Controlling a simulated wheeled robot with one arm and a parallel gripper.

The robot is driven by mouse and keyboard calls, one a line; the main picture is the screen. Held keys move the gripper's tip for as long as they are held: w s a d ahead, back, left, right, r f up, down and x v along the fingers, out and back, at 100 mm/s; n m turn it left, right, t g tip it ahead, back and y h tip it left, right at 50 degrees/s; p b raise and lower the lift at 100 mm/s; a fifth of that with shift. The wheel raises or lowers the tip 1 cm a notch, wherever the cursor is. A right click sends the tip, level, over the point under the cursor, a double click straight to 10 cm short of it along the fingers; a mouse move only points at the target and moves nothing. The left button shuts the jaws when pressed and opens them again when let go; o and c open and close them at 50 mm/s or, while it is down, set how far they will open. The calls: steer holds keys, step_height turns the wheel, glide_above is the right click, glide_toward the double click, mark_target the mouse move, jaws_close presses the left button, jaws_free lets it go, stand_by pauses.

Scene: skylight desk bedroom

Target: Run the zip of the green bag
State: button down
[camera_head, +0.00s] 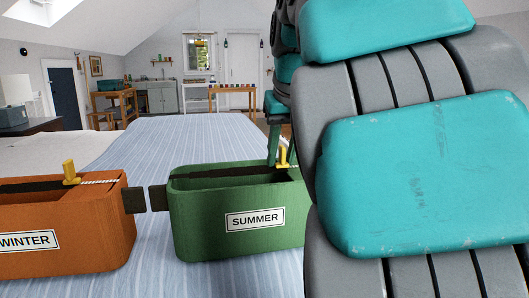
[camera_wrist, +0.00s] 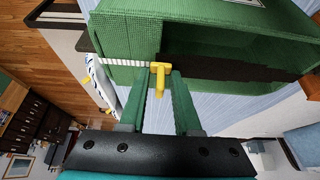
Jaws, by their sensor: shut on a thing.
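The green bag (camera_head: 230,195) stands on the bed with a white SUMMER label (camera_head: 255,220) on its front. Its yellow zip pull (camera_head: 283,156) is near the right end of the top; it also shows in the wrist view (camera_wrist: 160,72). White zip teeth (camera_wrist: 122,62) run on one side of the pull and a dark strip (camera_wrist: 225,69) on the other, where the bag's top gapes open. My gripper (camera_wrist: 162,82) is shut on the zip pull, one green finger on each side. In the head view my arm hides the bag's right end.
An orange bag (camera_head: 85,220) labelled WINTER, with its own yellow pull (camera_head: 70,173), stands left of the green bag. Dark tabs at their facing ends nearly meet. The striped bed (camera_head: 200,137) is clear behind both.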

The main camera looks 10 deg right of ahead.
mark_target(214, 172)
steer(key=shift+f, duration=0.25)
stand_by(0.6)
steer(key=shift+a, duration=0.1)
steer(key=shift+a+p, duration=0.3)
steer(key=shift+a, duration=1.25)
steer(key=shift+a+p, duration=0.3)
steer(key=shift+a, duration=1.1)
steer(key=shift+a+r+p, duration=0.1)
steer(key=shift+a+p, duration=0.65)
steer(key=shift+a, duration=2.4)
